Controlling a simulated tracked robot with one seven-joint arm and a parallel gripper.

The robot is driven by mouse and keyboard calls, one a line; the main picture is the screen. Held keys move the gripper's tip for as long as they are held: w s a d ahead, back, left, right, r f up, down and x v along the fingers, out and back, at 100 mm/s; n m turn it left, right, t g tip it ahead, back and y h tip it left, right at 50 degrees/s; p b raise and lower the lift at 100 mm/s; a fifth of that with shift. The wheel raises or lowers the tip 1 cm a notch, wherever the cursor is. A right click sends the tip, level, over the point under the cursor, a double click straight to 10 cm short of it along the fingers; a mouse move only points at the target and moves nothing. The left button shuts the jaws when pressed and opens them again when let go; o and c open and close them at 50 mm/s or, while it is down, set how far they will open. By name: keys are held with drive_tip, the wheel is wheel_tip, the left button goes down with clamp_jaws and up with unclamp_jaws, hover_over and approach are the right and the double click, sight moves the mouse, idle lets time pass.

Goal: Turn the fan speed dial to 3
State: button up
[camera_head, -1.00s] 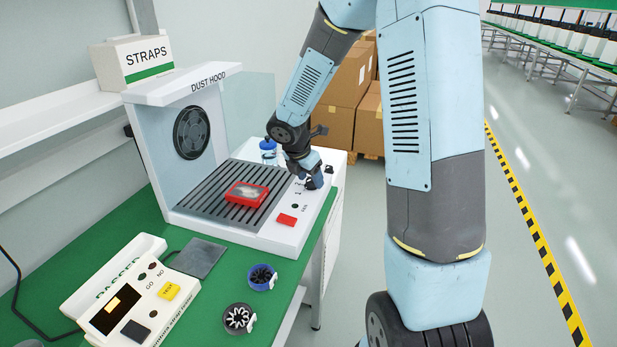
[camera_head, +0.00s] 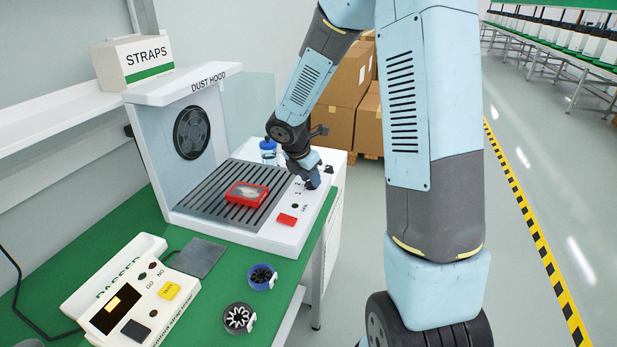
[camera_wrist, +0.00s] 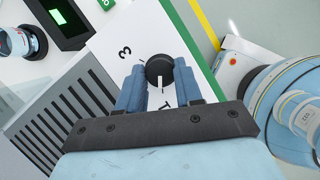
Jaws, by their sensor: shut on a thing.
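The fan speed dial (camera_wrist: 158,66) is a round black knob with a white pointer line, on the white front panel (camera_head: 270,236) of the dust hood (camera_head: 205,82). In the wrist view the pointer faces down the picture, toward my wrist. Another printed mark below the dial is partly hidden by my gripper. My gripper (camera_wrist: 160,72) has its blue fingers on either side of the dial, shut on it. In the head view my gripper (camera_head: 312,181) covers the dial.
A red block (camera_head: 247,194) lies on the hood's slotted grate (camera_head: 208,209). A blue-capped bottle (camera_head: 268,150) stands behind. A tester box (camera_head: 125,305) is at the lower left.

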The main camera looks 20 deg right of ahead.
drive_tip(key=shift+w+a, duration=0.15)
drive_tip(key=m+g, duration=0.1)
drive_tip(key=m, duration=0.4)
drive_tip(key=shift+w+r+g+h, duration=0.1)
drive_tip(key=shift+w+g+h, duration=0.1)
drive_tip(key=shift+g+h, duration=0.15)
drive_tip(key=m, duration=0.2)
drive_tip(key=m+g, duration=0.1)
drive_tip(key=m, duration=0.1)
drive_tip(key=m+g, duration=0.1)
drive_tip(key=m, duration=0.1)
drive_tip(key=shift+w+g, duration=0.25)
drive_tip(key=m, duration=0.2)
drive_tip(key=m+g+y, duration=0.1)
drive_tip(key=m, duration=0.1)
drive_tip(key=m+y, duration=0.1)
drive_tip(key=m, duration=0.2)
drive_tip(key=shift+w+d+g, duration=0.1)
drive_tip(key=shift+d+g, duration=0.2)
drive_tip(key=shift+g, duration=0.1)
drive_tip(key=m+y, duration=0.1)
drive_tip(key=m, duration=0.1)
drive_tip(key=m+y, duration=0.1)
drive_tip(key=m, duration=0.1)
drive_tip(key=shift+d+g, duration=0.15)
drive_tip(key=shift+g, duration=0.15)
drive_tip(key=shift+m, duration=0.8)
drive_tip(key=shift+y, duration=0.25)
drive_tip(key=o, duration=1)
